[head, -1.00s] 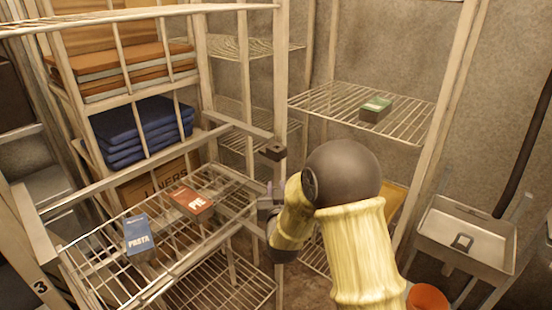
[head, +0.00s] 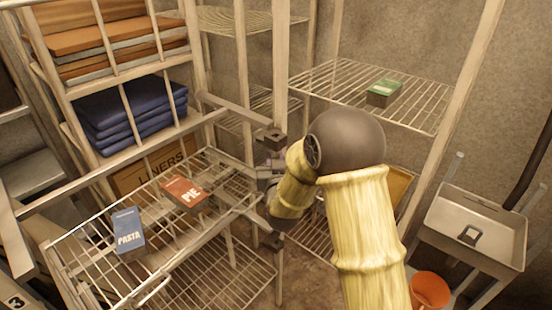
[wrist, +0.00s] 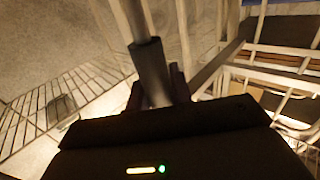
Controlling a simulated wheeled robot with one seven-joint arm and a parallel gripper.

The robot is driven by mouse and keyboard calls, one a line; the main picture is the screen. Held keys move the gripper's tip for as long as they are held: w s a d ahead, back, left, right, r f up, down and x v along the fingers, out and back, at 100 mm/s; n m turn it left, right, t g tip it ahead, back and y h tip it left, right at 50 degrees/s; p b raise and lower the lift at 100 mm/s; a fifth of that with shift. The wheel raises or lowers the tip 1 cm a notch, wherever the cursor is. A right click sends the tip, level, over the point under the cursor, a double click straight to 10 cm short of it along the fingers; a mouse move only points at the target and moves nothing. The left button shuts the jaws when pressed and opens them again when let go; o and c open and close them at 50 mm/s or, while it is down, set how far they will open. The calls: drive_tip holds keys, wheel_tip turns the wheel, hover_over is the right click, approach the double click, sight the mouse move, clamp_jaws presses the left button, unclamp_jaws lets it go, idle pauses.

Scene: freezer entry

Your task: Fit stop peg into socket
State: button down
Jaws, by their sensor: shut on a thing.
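My gripper (head: 272,160) is at the end of my yellow-sleeved arm, just right of the wire shelf's front corner. In the wrist view its two dark fingers (wrist: 156,88) are shut on a grey cylinder with a thinner, lighter rod extending beyond it, which appears to be the stop peg (wrist: 150,65). In the head view the peg is too small and covered to make out clearly. A dark block that may be the socket (head: 271,134) sits at the end of a metal bar, close above my gripper. I cannot tell whether the peg touches it.
The wire shelf (head: 110,262) holds a blue PASTA box (head: 128,232) and a red PIE box (head: 184,193). A rear shelf (head: 425,105) carries a green box (head: 383,92). A sink (head: 475,232) and orange bucket (head: 429,290) stand right. Posts crowd my gripper.

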drive_tip(key=shift+w+f+b, duration=0.1)
drive_tip(key=shift+f+b, duration=1.2)
drive_tip(key=shift+f, duration=1.3)
drive_tip(key=shift+d, duration=0.1)
drive_tip(key=shift+f+b, duration=0.15)
drive_tip(key=shift+b, duration=0.6)
drive_tip(key=shift+f+b, duration=1.5)
drive_tip(key=shift+b, duration=0.25)
idle(2.1)
drive_tip(key=c, duration=1.2)
unclamp_jaws()
